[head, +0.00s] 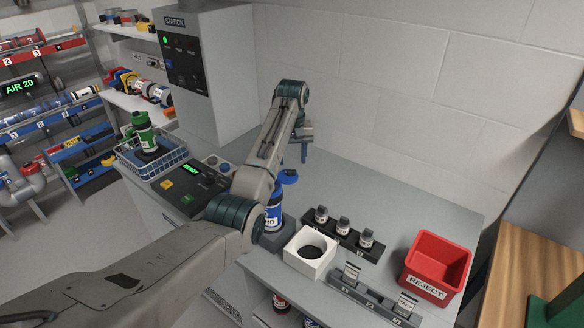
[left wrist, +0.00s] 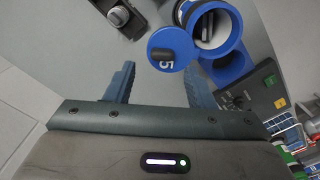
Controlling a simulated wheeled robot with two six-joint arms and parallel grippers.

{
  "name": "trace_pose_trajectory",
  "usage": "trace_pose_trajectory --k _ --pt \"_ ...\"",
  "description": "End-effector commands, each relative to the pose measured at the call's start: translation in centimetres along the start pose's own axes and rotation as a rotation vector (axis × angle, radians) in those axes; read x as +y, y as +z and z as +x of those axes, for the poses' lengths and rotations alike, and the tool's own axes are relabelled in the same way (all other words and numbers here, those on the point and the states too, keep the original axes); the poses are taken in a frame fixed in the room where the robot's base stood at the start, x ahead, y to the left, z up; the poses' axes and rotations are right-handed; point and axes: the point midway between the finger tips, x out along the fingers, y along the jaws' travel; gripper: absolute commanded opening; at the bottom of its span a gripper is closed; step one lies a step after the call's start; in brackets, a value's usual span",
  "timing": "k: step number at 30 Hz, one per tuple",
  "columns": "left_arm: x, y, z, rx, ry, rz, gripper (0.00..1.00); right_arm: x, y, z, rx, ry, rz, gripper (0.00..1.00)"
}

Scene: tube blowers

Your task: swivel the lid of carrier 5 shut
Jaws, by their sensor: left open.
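Carrier 5 (head: 273,214) is a blue and white canister standing upright on the counter, partly hidden behind my left arm. Its blue round lid (head: 289,177) is swung out to the side. In the left wrist view the lid (left wrist: 168,50), marked 5 with a dark knob, sits beside the blue-rimmed open mouth of the carrier (left wrist: 238,62). Something pale shows inside the mouth. My left gripper (head: 305,158) is open and empty, above the counter beyond the lid. In the left wrist view its fingers (left wrist: 158,80) point toward the lid, apart from it. My right gripper is not in view.
Right of the carrier stand a white block with a round hole (head: 304,266), a black rack of small vials (head: 357,243) and a red reject bin (head: 452,256). Left are a control panel (head: 176,196) and a wire basket (head: 131,164) with a green carrier. The counter toward the wall is clear.

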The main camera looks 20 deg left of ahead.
Motion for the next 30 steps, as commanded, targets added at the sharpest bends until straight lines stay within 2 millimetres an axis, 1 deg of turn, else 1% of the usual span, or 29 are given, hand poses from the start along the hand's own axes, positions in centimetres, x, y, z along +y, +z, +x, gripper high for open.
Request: trace_pose_trajectory --k 1,6,9,13,18,19,25,26,30 --pt "-0.1 0.1 0.4 -0.005 -0.002 0.0 0.49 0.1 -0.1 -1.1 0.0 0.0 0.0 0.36" --pt "-0.1 0.1 2.7 -0.003 -0.001 0.0 0.49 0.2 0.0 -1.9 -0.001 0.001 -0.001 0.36" --pt "-0.1 0.0 3.4 -0.001 -0.001 0.0 0.49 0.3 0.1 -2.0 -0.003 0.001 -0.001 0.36" --pt "0.0 0.0 3.8 0.0 0.0 0.0 0.49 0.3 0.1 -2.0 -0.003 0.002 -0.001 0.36" --pt "0.0 0.0 3.9 0.0 0.0 0.0 0.49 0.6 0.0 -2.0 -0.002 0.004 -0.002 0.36" --pt "0.0 0.0 3.9 0.0 0.0 0.0 0.47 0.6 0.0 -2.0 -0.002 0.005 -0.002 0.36" --pt "0.0 0.0 3.9 0.0 0.0 0.0 0.08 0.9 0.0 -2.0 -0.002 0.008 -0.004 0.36" --pt "0.0 0.0 3.9 0.0 0.0 0.0 0.04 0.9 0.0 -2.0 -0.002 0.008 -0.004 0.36" --pt "0.0 0.0 3.9 0.0 0.0 0.003 0.04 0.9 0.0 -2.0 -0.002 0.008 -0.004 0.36"
